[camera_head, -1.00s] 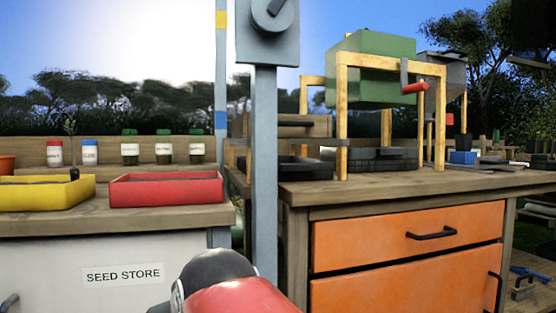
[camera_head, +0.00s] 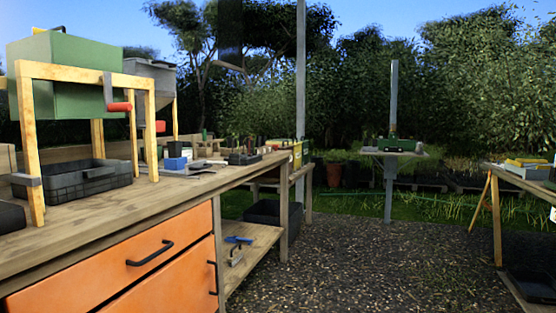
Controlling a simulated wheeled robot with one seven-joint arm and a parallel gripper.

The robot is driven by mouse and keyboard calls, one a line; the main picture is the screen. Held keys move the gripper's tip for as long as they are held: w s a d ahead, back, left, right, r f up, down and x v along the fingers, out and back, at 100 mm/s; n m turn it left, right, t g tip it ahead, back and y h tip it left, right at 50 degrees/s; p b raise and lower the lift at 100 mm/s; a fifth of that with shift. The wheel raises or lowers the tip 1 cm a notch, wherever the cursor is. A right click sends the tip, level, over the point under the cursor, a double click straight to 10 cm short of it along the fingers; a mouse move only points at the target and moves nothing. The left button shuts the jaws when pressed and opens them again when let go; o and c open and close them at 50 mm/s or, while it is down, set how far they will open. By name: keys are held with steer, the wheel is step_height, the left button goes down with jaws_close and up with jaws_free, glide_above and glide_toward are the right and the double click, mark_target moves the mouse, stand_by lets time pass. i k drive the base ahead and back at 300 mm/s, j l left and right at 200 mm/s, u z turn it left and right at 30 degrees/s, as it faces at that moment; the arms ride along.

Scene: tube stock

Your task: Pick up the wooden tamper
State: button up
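I cannot pick out the wooden tamper for certain. Several small items (camera_head: 243,157) stand and lie toward the far end of the wooden workbench (camera_head: 120,225), too small to tell apart. A blue block (camera_head: 175,162) lies nearer on the same bench. My gripper is not in view.
A green hopper (camera_head: 60,85) on a wooden frame stands over a black crate (camera_head: 85,192) on the bench. Orange drawers (camera_head: 120,285) face the gravel (camera_head: 370,265), which is open ahead. A blue-handled tool (camera_head: 238,240) lies on a low shelf. Another table (camera_head: 520,183) stands right.

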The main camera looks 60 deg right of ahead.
mark_target(193, 137)
steer(key=l+z, duration=0.45)
steer(key=i+l+z, duration=0.2)
steer(key=l+z, duration=0.25)
steer(key=l, duration=0.15)
